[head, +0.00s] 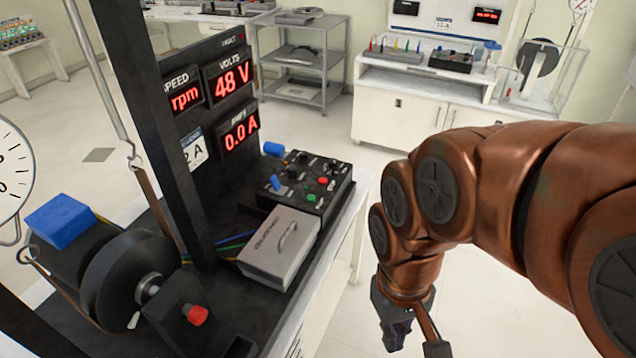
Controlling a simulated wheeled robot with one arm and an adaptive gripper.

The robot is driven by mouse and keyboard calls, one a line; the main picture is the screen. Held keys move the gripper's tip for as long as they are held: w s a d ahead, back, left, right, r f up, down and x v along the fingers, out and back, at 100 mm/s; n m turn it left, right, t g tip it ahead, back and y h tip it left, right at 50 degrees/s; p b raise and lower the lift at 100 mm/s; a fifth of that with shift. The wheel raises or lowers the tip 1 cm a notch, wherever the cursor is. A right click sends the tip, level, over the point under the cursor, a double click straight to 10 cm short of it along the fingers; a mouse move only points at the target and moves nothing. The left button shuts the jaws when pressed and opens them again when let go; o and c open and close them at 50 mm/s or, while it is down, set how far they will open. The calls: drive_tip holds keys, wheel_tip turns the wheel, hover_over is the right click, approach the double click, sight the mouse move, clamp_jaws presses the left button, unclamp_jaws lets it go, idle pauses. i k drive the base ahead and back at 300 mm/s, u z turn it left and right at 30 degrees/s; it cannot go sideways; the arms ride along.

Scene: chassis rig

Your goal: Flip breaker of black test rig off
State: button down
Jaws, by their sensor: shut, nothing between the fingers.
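The black test rig (130,85) stands at the left on a white-topped bench. Its upright panel shows red readouts: 48 V, 0.0 A and a partly hidden rpm value. A black control box (318,186) on the bench carries several knobs, red and green buttons and a blue lever (278,183). In front of it is a grey box (279,247) with a handle and small lettering on its lid. I cannot tell which part is the breaker. My gripper (415,345) is shut and empty, low and right of the bench, apart from the rig; its tips are cut off by the frame.
A drum with a belt, a blue block (61,222) and a red knob (196,314) are at the rig's near left. White floor lies between the bench and my arm. A metal shelf (302,60) and a white cabinet bench (425,95) stand behind.

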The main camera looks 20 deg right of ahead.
sight(276, 182)
drive_tip(key=z, duration=0.6)
drive_tip(key=i, duration=0.6)
drive_tip(key=u, duration=2.05)
